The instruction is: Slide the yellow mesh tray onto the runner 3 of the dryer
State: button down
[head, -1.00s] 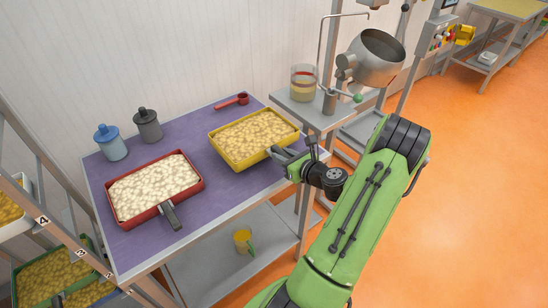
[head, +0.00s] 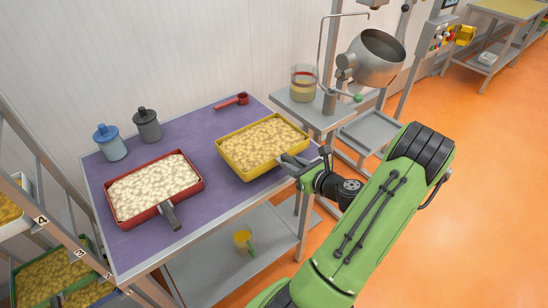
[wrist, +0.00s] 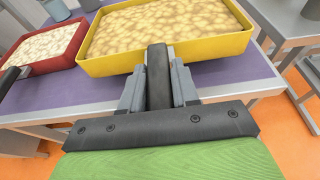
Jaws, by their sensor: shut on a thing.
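The yellow mesh tray (head: 262,146), full of pale round pieces, is at the right end of the purple table; I cannot tell whether it touches the top. My gripper (head: 292,163) is shut on the tray's dark handle at its near right side. In the wrist view the handle (wrist: 159,77) stands between the fingers of my gripper (wrist: 159,90), with the yellow tray (wrist: 165,53) beyond. The dryer rack (head: 60,225) stands at the left edge with number labels on its post. The labels 4 (head: 41,220) and 3 (head: 80,253) show, and trays sit on some runners.
A red tray (head: 155,190) with a dark handle lies on the purple table (head: 215,210), left of the yellow tray. Blue (head: 110,143) and grey (head: 147,125) bottles and a red scoop (head: 232,101) are behind. A steel pan machine (head: 372,62) stands right. The floor at right is clear.

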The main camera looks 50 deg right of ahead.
jog(key=s+a+p, duration=0.1)
jog(key=s+a, duration=0.1)
jog(key=s, duration=1)
jog(key=shift+a, duration=0.4)
